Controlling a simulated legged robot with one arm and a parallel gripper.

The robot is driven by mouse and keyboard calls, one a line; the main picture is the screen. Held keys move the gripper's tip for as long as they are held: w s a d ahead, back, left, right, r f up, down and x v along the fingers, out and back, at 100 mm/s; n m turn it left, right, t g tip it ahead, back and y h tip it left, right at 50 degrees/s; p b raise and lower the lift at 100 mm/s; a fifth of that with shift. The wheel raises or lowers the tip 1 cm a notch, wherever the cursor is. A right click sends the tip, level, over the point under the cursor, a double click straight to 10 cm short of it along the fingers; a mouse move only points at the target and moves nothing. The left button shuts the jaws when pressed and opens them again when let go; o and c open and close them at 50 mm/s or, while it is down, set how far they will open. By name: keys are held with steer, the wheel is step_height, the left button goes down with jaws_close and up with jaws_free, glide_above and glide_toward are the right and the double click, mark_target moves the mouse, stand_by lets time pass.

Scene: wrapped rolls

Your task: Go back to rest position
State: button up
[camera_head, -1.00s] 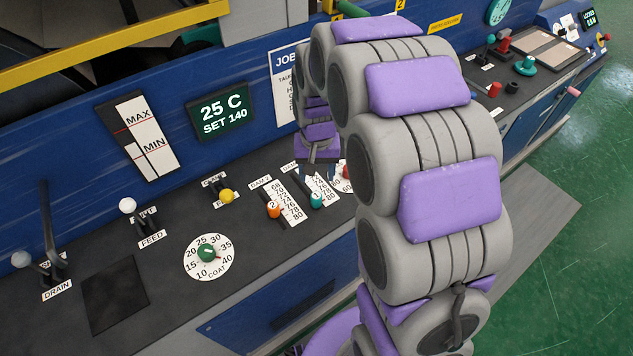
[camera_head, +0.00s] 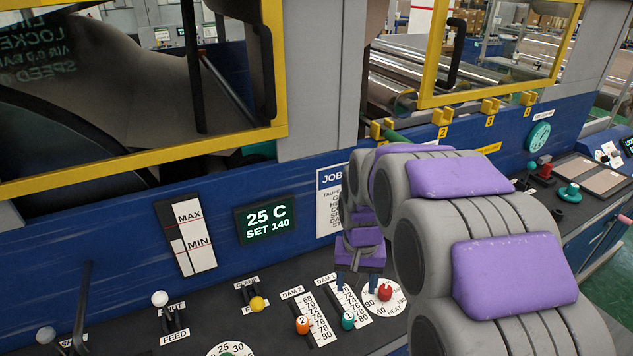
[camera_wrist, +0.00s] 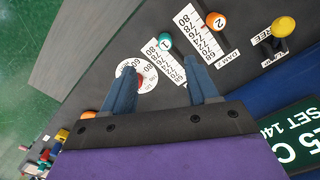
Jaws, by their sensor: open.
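My gripper (camera_head: 356,283) is above the control panel, near the DAM 1 scale (camera_head: 350,303) and the red heat knob (camera_head: 385,292). Its two blue fingers (camera_wrist: 161,95) are apart in the wrist view, with nothing between them. The teal knob marked 1 (camera_head: 348,321) and the orange knob marked 2 (camera_head: 303,325) stand on their scales. My arm covers the right part of the panel.
A yellow-knobbed lever (camera_head: 258,304) and a white-knobbed feed lever (camera_head: 160,299) rise from the panel. The display (camera_head: 266,220) reads 25 C, SET 140. A job sheet (camera_head: 331,200) hangs behind my arm. Yellow-framed guards (camera_head: 140,158) stand above.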

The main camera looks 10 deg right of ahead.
steer(key=s+a+r+n+g, duration=0.1)
steer(key=s+r+n, duration=0.1)
steer(key=s, duration=2.6)
steer(key=shift+r+n+g, duration=0.2)
steer(key=shift+n+g, duration=0.1)
steer(key=shift+n, duration=0.1)
